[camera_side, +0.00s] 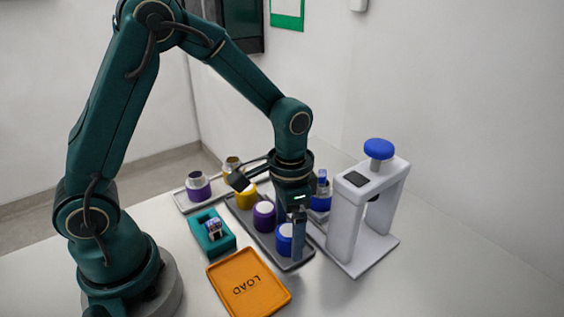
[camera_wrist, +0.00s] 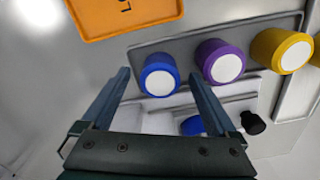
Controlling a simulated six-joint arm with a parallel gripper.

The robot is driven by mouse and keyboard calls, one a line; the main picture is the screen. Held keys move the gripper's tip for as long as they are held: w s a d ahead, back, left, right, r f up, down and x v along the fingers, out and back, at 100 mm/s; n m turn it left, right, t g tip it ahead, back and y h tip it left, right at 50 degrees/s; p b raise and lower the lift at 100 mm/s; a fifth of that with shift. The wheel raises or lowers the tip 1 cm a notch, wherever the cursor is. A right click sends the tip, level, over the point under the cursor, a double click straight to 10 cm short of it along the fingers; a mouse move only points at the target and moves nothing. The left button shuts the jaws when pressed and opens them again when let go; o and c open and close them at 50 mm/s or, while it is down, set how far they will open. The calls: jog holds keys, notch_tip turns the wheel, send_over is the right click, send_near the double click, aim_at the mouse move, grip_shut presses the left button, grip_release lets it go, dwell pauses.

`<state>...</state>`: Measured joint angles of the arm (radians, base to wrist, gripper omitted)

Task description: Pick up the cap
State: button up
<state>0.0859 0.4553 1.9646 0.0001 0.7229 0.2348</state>
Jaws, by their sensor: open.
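Three caps with white discs on top stand in a row in a long grey tray (camera_side: 297,266): a blue cap (camera_side: 284,242), a purple cap (camera_side: 264,216) and a yellow cap (camera_side: 246,196). My gripper (camera_side: 292,232) points down at the blue cap's end of the tray, and a finger partly hides that cap. In the wrist view the blue cap (camera_wrist: 160,76) shows between the tips of my open, empty fingers (camera_wrist: 157,74). The purple cap (camera_wrist: 219,61) and yellow cap (camera_wrist: 281,49) are to its right. I cannot tell whether the fingers touch the blue cap.
A white press (camera_side: 352,215) with a blue knob (camera_side: 378,148) stands close at the right. An orange LOAD tray (camera_side: 250,285) lies in front. A teal holder (camera_side: 206,243) holds a small part. A back tray (camera_side: 184,204) carries a purple-based jar (camera_side: 197,190). The table's front right is clear.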

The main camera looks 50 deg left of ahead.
jog(key=shift+f, duration=0.45)
jog(key=c, duration=1.4)
jog(key=shift+r, duration=0.15)
